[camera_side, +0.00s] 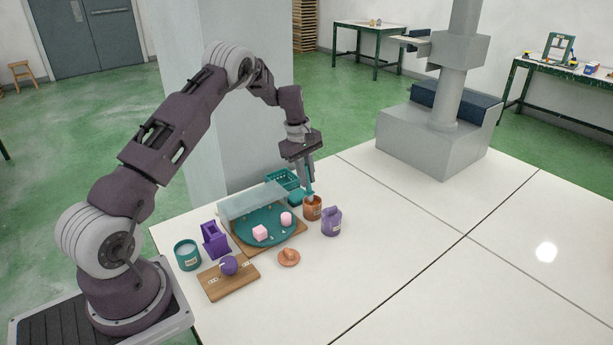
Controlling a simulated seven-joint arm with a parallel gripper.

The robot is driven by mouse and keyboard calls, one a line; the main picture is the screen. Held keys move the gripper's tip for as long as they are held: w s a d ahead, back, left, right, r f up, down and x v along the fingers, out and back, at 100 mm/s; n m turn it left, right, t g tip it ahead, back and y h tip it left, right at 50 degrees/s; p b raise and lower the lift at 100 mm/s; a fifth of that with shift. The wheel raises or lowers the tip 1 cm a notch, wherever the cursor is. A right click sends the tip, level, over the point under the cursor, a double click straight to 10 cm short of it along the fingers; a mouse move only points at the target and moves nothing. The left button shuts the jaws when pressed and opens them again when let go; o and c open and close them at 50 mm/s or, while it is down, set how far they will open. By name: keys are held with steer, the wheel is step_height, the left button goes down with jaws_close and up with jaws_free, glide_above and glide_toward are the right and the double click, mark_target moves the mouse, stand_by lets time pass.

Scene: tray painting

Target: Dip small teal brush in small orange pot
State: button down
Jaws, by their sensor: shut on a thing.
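The small orange pot (312,210) stands on the white table, to the right of the round teal tray. My gripper (308,172) is above this pot, pointing down. It is shut on the small teal brush (309,184), which hangs down to the pot's mouth. The brush's lower end is hidden at the pot, so I cannot tell how deep it reaches.
A purple jar (331,222) stands close to the right of the pot. A teal basket (283,179) is behind. An orange lid (289,257) lies in front. The table's right is clear.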

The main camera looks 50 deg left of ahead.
steer(key=shift+r, duration=0.1)
steer(key=shift+s+a+r, duration=0.1)
steer(key=shift+s+r, duration=0.05)
steer(key=shift+r, duration=0.65)
steer(key=shift+s+a+r, duration=0.1)
steer(key=shift+r, duration=0.7)
steer(key=shift+r, duration=2.25)
